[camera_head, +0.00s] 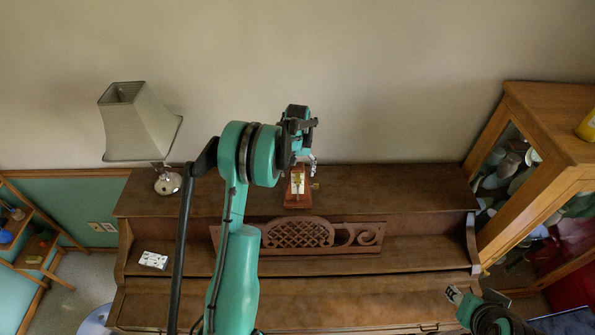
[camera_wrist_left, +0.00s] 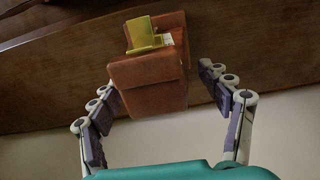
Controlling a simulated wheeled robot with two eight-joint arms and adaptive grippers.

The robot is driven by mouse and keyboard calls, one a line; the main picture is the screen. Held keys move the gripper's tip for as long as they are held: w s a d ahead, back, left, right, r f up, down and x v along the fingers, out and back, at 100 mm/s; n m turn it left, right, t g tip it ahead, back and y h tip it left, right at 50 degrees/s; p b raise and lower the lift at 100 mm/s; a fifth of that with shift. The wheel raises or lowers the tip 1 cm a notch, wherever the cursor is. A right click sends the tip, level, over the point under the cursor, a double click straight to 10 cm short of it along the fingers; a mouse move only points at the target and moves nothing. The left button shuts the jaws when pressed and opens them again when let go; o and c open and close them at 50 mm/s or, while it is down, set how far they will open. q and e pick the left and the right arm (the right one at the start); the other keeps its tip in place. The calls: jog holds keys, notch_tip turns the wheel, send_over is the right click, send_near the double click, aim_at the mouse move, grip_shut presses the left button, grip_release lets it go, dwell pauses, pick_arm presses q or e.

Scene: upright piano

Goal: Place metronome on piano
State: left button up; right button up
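The metronome (camera_head: 297,190) is a reddish-brown wooden block with a yellow part on its front. It appears upright on the top of the brown upright piano (camera_head: 400,190), near the middle. My left gripper (camera_head: 301,160) is just above and behind it, partly hidden by my arm. In the left wrist view the metronome (camera_wrist_left: 150,82) lies between the two spread fingers. A gap shows on the right finger's side; the left finger is close to the metronome, and I cannot tell if it touches. My right gripper (camera_head: 462,298) is low at the right, its fingers unclear.
A lamp (camera_head: 140,125) stands on the piano top's left end. A white object (camera_head: 153,260) lies on the lower ledge. A wooden glass cabinet (camera_head: 540,150) stands close at the right.

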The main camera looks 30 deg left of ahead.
pick_arm(q)
jog(key=shift+r, duration=0.1)
notch_tip(320, 180, up, 12)
jog(key=shift+d, duration=0.1)
jog(key=s+d+r+m+t, duration=0.3)
jog(key=s+d+r, duration=0.7)
jog(key=s+d, duration=0.2)
jog(key=s+d+f+m+t, duration=0.1)
jog(key=s+d+f+t, duration=0.1)
jog(key=s+d, duration=0.2)
jog(key=s+d+f+m+t, duration=0.2)
jog(key=s+d, duration=0.2)
jog(key=s, duration=0.6)
jog(key=shift+s+f, duration=0.2)
jog(key=shift+s, duration=0.05)
jog(key=shift+f+b, duration=0.1)
jog(key=shift+b, duration=0.25)
